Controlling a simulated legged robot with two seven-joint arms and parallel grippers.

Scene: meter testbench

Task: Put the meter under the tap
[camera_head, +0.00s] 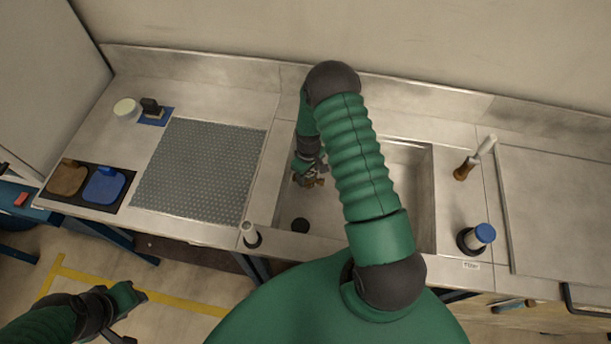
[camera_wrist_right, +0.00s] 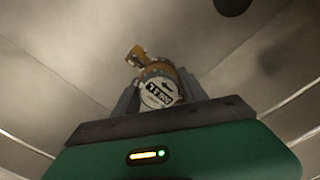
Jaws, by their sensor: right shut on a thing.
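The meter (camera_wrist_right: 160,88) is a small brass body with a white round face and black marks, seen in the right wrist view. My right gripper (camera_wrist_right: 155,98) is shut on it, with a finger on each side. In the head view the meter (camera_head: 318,183) is a small brass shape at my right gripper (camera_head: 307,175), inside the left part of the sink (camera_head: 405,215). My right arm hides much of the sink's middle. I cannot make out the tap. My left gripper (camera_head: 125,312) is at the lower left, over the floor and away from the bench; its fingers are unclear.
A perforated mat (camera_head: 200,170) lies left of the sink, with a tray holding brown and blue pads (camera_head: 103,186) beyond it. A small white-topped item (camera_head: 250,234) stands at the sink's front left.

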